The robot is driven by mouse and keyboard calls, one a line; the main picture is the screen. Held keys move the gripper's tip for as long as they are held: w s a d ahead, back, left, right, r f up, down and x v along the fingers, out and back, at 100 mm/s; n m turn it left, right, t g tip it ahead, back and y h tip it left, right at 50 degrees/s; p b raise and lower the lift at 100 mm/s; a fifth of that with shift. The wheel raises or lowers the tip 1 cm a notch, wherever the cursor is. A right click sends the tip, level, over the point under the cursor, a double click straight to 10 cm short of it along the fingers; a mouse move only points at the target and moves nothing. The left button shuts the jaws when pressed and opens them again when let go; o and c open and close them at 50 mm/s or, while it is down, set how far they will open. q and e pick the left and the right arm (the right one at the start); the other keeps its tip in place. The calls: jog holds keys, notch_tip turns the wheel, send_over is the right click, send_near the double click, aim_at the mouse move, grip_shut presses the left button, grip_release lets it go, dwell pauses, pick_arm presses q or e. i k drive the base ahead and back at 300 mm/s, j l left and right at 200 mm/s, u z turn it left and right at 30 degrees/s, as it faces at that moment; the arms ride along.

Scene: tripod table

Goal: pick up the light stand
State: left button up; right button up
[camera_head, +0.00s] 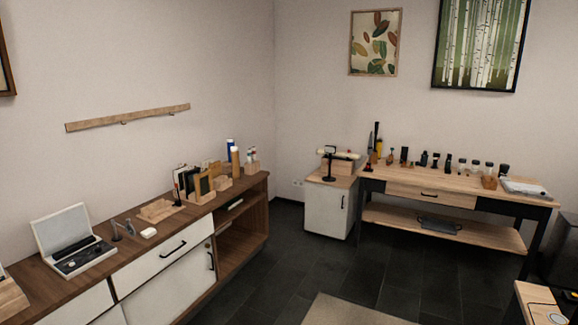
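A small black stand (329,165) with a round base and an upright post stands on the wooden top of the white cabinet in the far corner. It looks most like the light stand, but it is too small to be sure. Small grey upright items (123,229) on the left sideboard are also too small to identify. Neither of my grippers is in view, and nothing shows as held.
The long wooden sideboard (150,269) on the left carries an open white case (73,240), holders and bottles. A workbench (441,183) with a row of small bottles stands at the back right. Dark floor (372,262) and a beige rug (340,312) lie clear between.

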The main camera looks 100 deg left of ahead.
aim_at(329, 178)
jog(key=u, duration=3.15)
jog(key=i+u, duration=0.1)
jog(key=i, duration=4.55)
jog(key=i+u, duration=0.1)
jog(key=i, duration=0.55)
jog(key=i+l+u, duration=0.1)
jog(key=i, duration=0.5)
jog(key=i+l+u, duration=0.1)
jog(key=i, duration=0.55)
jog(key=l, duration=0.1)
